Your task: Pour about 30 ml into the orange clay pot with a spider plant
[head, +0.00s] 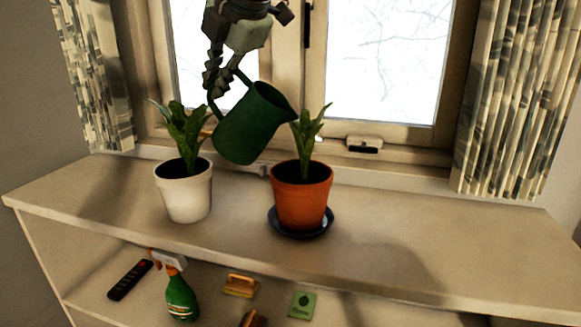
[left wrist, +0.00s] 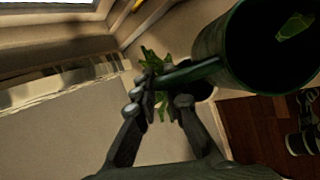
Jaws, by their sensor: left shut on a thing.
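My left gripper (head: 213,80) is shut on the handle of a dark green jug (head: 250,125), held in the air in front of the window. The jug is tilted to the right, its lip beside the leaves above the orange clay pot (head: 300,205). That pot holds dark soil and a green leafy plant (head: 307,135), and stands on a dark blue saucer (head: 325,224). No stream of water shows. In the left wrist view my left gripper (left wrist: 160,100) is on the handle and the jug (left wrist: 210,45) shows its dark opening. My right gripper is out of view.
A white pot (head: 185,198) with another leafy plant stands left of the orange pot. The shelf top (head: 440,240) is clear to the right. The window frame (head: 390,135) stands behind.

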